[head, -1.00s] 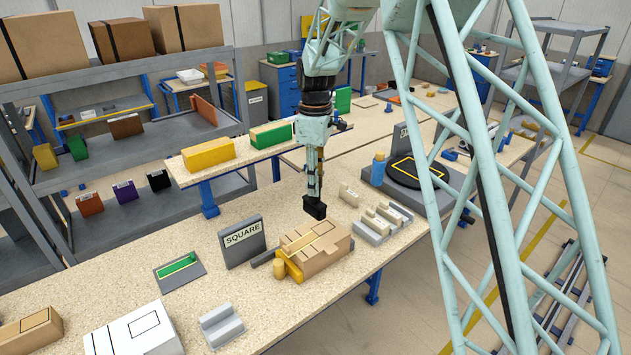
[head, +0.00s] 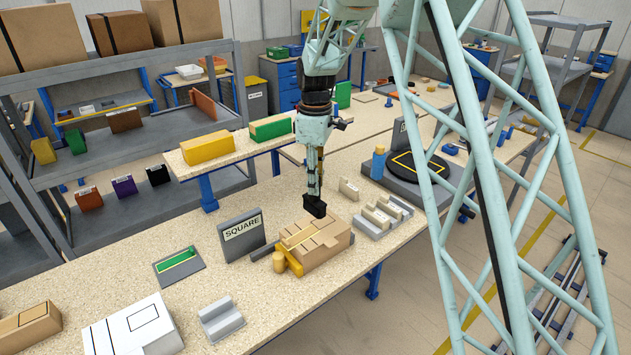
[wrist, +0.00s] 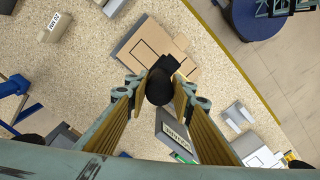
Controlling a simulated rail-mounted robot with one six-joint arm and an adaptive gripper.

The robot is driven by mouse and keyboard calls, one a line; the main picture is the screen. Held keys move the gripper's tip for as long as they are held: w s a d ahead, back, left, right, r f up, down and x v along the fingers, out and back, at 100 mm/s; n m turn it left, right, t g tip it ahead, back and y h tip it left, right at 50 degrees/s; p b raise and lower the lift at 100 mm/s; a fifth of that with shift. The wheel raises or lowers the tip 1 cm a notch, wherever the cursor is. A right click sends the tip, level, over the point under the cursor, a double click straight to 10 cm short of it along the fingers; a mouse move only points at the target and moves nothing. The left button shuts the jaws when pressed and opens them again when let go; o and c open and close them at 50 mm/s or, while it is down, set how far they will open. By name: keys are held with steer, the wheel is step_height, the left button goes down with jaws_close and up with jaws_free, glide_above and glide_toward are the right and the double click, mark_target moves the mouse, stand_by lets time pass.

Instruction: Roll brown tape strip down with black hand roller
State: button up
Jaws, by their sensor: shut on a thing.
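My gripper (head: 314,190) is shut on the black hand roller (head: 314,206), which points down over the rear part of a brown box. In the wrist view the roller (wrist: 159,88) sits between my two fingers (wrist: 160,100). The brown box (head: 325,246) rests on the bench, and it also shows in the wrist view (wrist: 140,42). I cannot tell whether the roller touches the box. The roller and fingers hide part of the box top in the wrist view.
A grey SQUARE sign (head: 242,236) and yellow end pieces (head: 290,262) stand close beside the box. Grey blocks (head: 383,217) lie to its right. A white box (head: 132,327) and a green-slotted plate (head: 179,266) are at the left. The bench between has free room.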

mark_target(315, 199)
steer(key=shift+f+b, duration=0.75)
steer(key=shift+f, duration=0.9)
steer(key=shift+f+b, duration=0.9)
steer(key=shift+f, duration=0.8)
stand_by(3.1)
steer(key=shift+s+a, duration=1.05)
steer(key=shift+a, duration=0.15)
steer(key=shift+s+a, duration=0.95)
steer(key=shift+a, duration=0.15)
